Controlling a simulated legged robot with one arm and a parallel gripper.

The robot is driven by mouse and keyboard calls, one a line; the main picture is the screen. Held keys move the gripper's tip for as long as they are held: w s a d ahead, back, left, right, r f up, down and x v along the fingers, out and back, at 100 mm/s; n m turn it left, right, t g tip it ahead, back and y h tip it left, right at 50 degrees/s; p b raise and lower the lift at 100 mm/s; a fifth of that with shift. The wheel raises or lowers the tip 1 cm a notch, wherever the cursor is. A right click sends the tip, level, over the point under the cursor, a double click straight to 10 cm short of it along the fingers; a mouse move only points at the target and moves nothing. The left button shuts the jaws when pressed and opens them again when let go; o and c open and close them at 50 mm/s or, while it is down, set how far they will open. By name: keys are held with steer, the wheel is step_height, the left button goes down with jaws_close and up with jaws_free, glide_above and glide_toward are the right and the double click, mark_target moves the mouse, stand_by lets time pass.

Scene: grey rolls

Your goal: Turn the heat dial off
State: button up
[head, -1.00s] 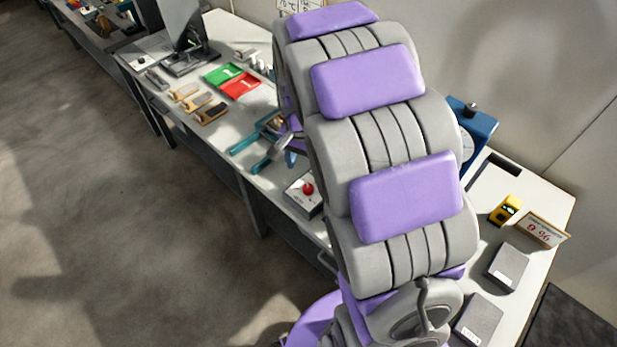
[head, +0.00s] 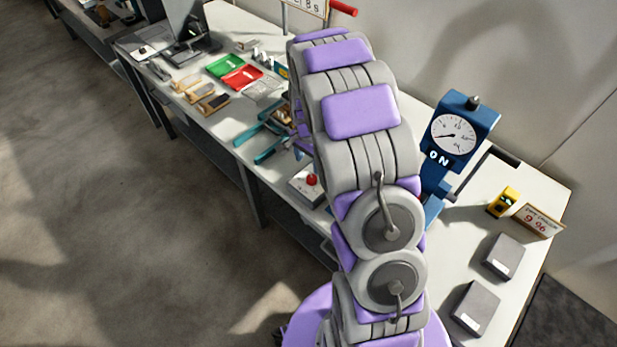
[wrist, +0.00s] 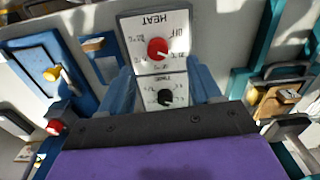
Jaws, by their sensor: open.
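In the wrist view the HEAT panel (wrist: 134,27) is a pale plate with upside-down lettering. Its red round dial (wrist: 158,49) carries a pale pointer mark that seems to face right; its exact setting is too small to tell. OFF is printed above and right of the dial. Below it is a black TIMER dial (wrist: 165,97), partly framed by my gripper. My gripper (wrist: 163,75) is open, its blue-grey fingers on either side of the TIMER part, and the red dial lies just beyond them.
A blue machine with a round gauge (head: 454,135) marked ON stands right of my arm. A box with a red button (head: 312,180), teal-handled tools (head: 268,150), trays (head: 243,76), a yellow object (head: 503,202) and dark boxes (head: 474,307) lie on the bench. The floor left is clear.

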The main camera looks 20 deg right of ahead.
mark_target(312, 177)
steer(key=f, duration=0.2)
steer(key=d+f, duration=0.1)
steer(key=f, duration=0.2)
steer(key=f+b, duration=0.1)
steer(key=f, duration=0.2)
steer(key=shift+d+f, duration=0.2)
steer(key=shift+d, duration=0.15)
steer(key=shift+a+f, duration=0.25)
steer(key=shift+a, duration=0.4)
steer(key=shift+d, duration=0.7)
steer(key=c, duration=0.4)
steer(key=shift+a, duration=0.3)
steer(key=c, duration=0.6)
